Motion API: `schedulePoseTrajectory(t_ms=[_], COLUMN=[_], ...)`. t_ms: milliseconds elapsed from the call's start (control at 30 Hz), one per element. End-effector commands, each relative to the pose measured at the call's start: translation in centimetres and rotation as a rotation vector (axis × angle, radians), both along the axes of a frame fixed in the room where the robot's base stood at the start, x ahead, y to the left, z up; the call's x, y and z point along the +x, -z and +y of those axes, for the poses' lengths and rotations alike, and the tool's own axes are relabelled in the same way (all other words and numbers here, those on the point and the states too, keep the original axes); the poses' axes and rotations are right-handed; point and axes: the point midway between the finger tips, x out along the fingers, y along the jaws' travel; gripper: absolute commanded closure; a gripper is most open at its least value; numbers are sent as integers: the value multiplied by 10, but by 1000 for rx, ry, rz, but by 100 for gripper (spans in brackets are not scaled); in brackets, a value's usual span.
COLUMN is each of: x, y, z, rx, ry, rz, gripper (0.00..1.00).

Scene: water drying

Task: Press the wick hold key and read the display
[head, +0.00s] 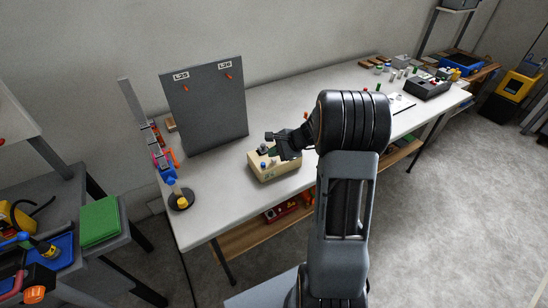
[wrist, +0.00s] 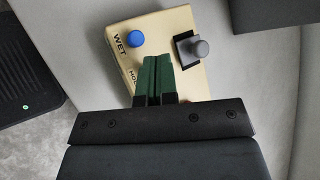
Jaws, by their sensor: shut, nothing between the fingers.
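A beige box (wrist: 170,27) lies on the white bench below my gripper. Its face carries the printed word WET, a partly covered word starting HO, a round blue button (wrist: 135,39) and a grey knob (wrist: 200,48) on a dark square base. My gripper (wrist: 157,60) is shut and empty, its green fingers over the middle of the box beside the HO label. I cannot tell whether the fingertips touch the box. The fingers hide whatever lies under them. In the head view the box (head: 274,174) stands near the bench's front edge, partly behind my gripper. No display is readable.
A grey panel (head: 205,105) labelled L25 and L26 stands upright behind the box. A round black stand (head: 181,200) is to the left. A dark device (head: 428,88) and small items lie at the far right.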

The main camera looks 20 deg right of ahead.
Motion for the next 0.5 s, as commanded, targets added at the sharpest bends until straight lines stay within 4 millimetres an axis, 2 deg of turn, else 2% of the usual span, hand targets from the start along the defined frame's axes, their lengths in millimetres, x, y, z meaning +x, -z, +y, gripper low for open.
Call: schedulePoseTrajectory(t_ms=[500], x=[0], y=[-8], z=[0], rx=[0], ry=[1], rz=[-1], gripper=[100])
